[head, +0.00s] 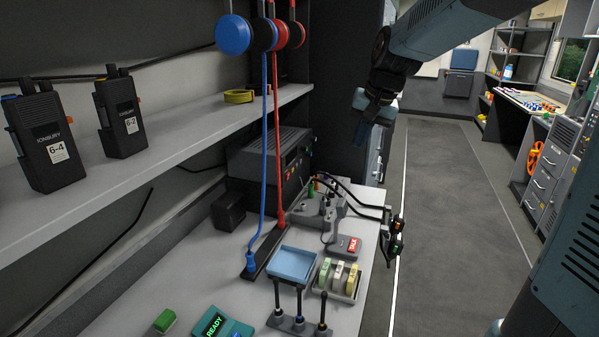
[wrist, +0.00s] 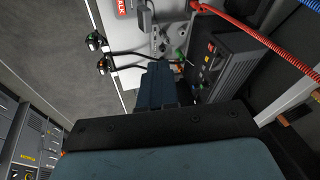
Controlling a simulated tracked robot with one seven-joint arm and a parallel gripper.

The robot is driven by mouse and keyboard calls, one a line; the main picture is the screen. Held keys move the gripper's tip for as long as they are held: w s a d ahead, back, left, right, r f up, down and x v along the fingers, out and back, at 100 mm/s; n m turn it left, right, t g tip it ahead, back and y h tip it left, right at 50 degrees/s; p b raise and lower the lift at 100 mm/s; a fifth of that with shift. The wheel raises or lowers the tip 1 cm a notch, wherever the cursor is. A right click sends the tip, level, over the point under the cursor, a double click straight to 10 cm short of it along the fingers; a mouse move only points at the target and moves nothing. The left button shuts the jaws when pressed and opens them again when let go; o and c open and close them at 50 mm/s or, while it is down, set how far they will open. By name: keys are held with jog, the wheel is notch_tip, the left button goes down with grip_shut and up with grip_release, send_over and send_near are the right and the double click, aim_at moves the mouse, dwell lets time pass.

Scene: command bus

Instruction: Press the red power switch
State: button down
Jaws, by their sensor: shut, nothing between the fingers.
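A black radio unit (head: 268,158) stands at the back of the grey desk in the head view, its front panel turned right. In the wrist view the same radio unit (wrist: 232,62) shows small red and orange spots on its panel. I cannot tell which of these, if any, is the red power switch. My gripper (head: 359,135) is shut and empty, pointing down, to the right of the radio unit and apart from it in the picture. In the wrist view my gripper (wrist: 157,85) shows its closed dark blue fingers, left of the radio panel.
A desk microphone with a red TALK label (head: 353,244), a blue tray (head: 292,266) and cables lie on the desk (head: 210,277). Blue and red cords hang from headsets (head: 233,35). A shelf (head: 150,130) with two handheld radios (head: 45,140) runs along the left. The aisle floor (head: 450,200) is clear.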

aim_at(288, 176)
jog(key=w+a+f+m+y, duration=0.1)
jog(key=w+a+f, duration=0.3)
jog(key=w, duration=0.4)
jog(key=w+a+f+m+g+y, duration=0.1)
jog(key=w+a+f, duration=0.3)
jog(key=w+f, duration=0.3)
jog(key=w, duration=0.2)
jog(key=shift+w+a+g, duration=0.15)
jog(key=shift+w+g, duration=0.15)
jog(key=w+a+f, duration=0.2)
jog(key=a+f, duration=0.5)
jog(key=f, duration=0.1)
jog(key=shift+w+a+f, duration=0.3)
jog(key=shift+w+a, duration=0.05)
jog(key=shift+w, duration=0.05)
